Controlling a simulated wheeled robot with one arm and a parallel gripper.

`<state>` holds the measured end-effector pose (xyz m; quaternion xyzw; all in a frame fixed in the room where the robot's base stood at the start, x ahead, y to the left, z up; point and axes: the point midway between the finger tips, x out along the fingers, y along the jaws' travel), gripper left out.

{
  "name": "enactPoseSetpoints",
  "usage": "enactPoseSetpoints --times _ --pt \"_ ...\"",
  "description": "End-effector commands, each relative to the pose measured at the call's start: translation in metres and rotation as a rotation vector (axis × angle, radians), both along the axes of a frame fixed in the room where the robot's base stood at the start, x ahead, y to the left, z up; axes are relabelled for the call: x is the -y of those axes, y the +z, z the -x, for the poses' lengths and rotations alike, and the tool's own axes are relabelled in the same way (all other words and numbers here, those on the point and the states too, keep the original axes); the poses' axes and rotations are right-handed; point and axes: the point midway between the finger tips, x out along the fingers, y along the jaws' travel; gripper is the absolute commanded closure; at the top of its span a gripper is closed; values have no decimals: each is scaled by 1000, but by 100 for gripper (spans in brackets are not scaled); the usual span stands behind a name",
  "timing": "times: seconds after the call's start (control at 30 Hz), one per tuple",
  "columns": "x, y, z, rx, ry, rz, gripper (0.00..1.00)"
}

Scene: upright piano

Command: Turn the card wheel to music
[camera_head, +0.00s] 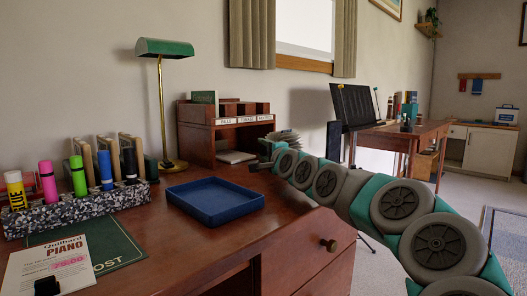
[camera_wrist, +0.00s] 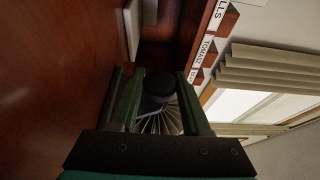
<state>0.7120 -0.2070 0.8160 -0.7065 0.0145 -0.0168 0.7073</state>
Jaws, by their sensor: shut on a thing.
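The card wheel (camera_head: 286,136) stands at the back right of the desk, a fan of pale cards partly hidden behind my arm in the head view. In the wrist view its fanned cards (camera_wrist: 163,122) show between my fingers, with a round black knob (camera_wrist: 157,86) in front of them. My gripper (camera_wrist: 159,80) is shut on this knob, one dark green finger on each side. In the head view my gripper (camera_head: 257,166) is small and dark, and its hold is not clear. Which card faces up cannot be read.
A wooden letter rack (camera_head: 225,125) with labelled slots stands close to the wheel. A blue tray (camera_head: 215,201) lies empty on the desk. A green lamp (camera_head: 164,48), a speckled marker holder (camera_head: 80,208) and a piano leaflet (camera_head: 52,262) are further left.

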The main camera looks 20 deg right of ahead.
Motion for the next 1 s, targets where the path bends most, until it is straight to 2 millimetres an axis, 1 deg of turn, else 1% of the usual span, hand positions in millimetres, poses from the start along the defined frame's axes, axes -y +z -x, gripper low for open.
enactPoseSetpoints --times 0.27,0.47,0.67,1.0 --pt "0 1 0 -11 0 5 100" --pt "1 2 0 -78 -1 29 100" --pt "2 6 0 -209 -3 78 100" --pt "2 8 -1 -506 -5 186 100"
